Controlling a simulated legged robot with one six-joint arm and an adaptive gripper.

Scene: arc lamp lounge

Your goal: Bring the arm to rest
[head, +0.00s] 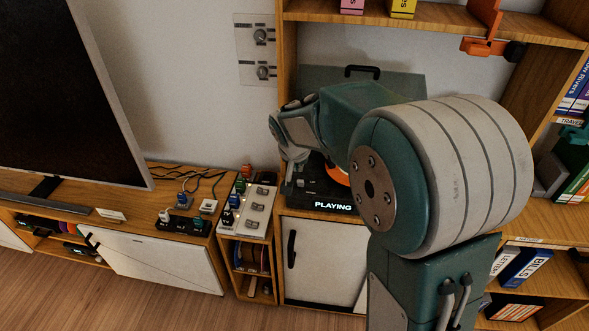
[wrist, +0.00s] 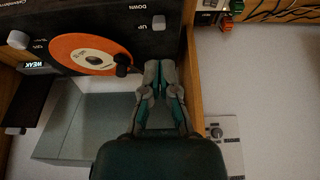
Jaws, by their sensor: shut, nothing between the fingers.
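My gripper (wrist: 160,66) is shut and empty, its fingertips together in the wrist view. In the head view my gripper (head: 298,165) hangs at the front left of a black record player, partly hidden by its own wrist. My arm reaches across the middle of the head view and hides part of the player. The record player (head: 308,188) has a lit "PLAYING" sign on its front. Its orange record (wrist: 92,54) shows clearly in the wrist view, close beside the fingertips. I cannot tell whether the fingers touch the player.
A raised lid (head: 400,84) stands behind the player, inside a wooden shelf unit (head: 283,60). A switch panel (head: 250,205) with coloured plugs stands to the left. A large television (head: 60,90) is farther left. Bare wood floor (head: 130,300) lies in front.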

